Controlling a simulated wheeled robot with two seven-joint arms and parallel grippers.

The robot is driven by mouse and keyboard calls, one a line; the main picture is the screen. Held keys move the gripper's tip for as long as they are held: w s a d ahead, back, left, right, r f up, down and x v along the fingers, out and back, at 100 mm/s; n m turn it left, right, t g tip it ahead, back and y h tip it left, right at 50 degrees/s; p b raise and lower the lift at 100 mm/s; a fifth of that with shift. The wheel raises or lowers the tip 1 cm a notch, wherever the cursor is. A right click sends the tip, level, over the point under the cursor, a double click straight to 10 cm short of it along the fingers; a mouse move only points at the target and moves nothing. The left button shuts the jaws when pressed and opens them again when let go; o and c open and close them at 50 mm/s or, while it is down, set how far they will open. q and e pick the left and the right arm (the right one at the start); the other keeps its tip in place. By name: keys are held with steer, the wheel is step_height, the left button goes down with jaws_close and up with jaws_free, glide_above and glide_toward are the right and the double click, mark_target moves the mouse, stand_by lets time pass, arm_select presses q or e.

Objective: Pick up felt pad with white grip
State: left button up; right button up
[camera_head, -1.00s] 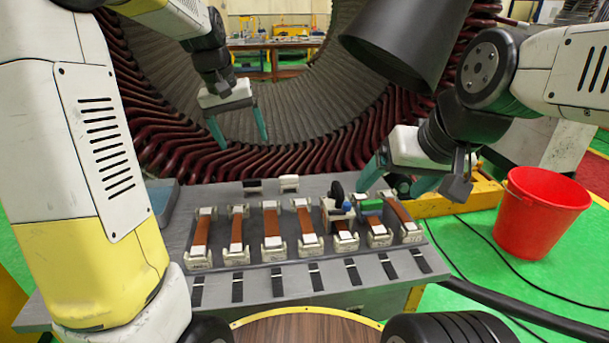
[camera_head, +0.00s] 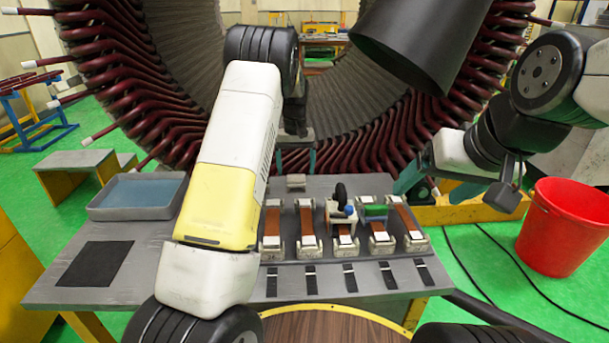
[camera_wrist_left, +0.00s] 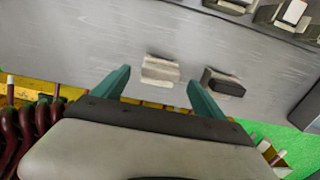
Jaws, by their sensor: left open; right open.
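The felt pad with white grip (camera_head: 296,181) lies near the back edge of the grey table in the head view. It also shows in the left wrist view (camera_wrist_left: 160,71), as a small pale block between and beyond my fingertips. A similar pad with a black grip (camera_wrist_left: 223,82) lies to its right there, past the right finger. My left gripper (camera_head: 296,161) is open and empty, just behind the white-grip pad in the head view. My left arm hides part of the table. My right gripper (camera_head: 438,186) is open at the table's right end, partly hidden by its wrist.
A rack (camera_head: 330,255) of copper-brown strips in pale holders fills the table's front right, with black strips before it. A blue-lined tray (camera_head: 137,194) and black mat (camera_head: 96,264) are at left. The large stator (camera_head: 185,110) rises behind. A red bucket (camera_head: 550,235) stands right.

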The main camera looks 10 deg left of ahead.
mark_target(296, 177)
arm_select(q)
step_height(296, 177, down, 4)
steer(key=shift+r, duration=0.1)
steer(key=c, duration=1.5)
